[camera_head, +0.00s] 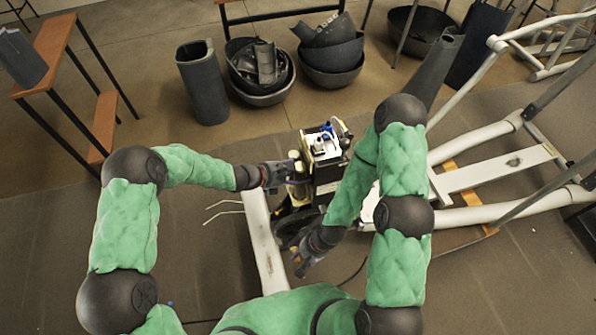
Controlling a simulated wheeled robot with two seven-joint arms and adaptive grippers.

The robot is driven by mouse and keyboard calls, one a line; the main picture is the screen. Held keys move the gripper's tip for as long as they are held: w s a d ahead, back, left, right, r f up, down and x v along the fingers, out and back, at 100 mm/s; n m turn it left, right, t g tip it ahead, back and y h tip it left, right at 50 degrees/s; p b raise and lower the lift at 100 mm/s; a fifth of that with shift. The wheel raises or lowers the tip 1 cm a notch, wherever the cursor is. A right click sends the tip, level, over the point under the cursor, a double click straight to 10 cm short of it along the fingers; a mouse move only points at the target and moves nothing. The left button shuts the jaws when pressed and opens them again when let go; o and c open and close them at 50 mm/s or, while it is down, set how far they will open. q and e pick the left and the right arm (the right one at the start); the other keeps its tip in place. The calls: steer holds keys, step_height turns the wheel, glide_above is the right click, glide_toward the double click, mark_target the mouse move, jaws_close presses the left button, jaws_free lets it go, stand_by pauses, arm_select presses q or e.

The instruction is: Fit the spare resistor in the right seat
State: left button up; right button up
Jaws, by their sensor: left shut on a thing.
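A compact dark machine unit (326,172) stands in the middle of the elliptical's frame. Its top is open, with white, blue and metallic parts (325,141) showing. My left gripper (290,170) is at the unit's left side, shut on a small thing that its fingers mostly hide. I cannot make out whether this is the spare resistor. My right gripper (300,266) is lower, in front of the unit and apart from it. Its fingers look spread and empty. The right seat is too small to tell at this distance, and my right forearm covers part of the unit's right side.
White elliptical tubes (480,216) fill the right side. A white beam (264,245) runs forward from the unit, with two thin pale rods (222,212) beside it. Dark bowls (262,98) and a dark bin (203,85) stand behind.

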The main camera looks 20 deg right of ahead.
arm_select(q)
steer(key=shift+f+b, duration=1.15)
steer(key=shift+f, duration=0.2)
stand_by(2.2)
steer(key=o, duration=1.4)
steer(key=shift+o, duration=0.2)
steer(key=v, duration=1.2)
steer(key=shift+f, duration=0.1)
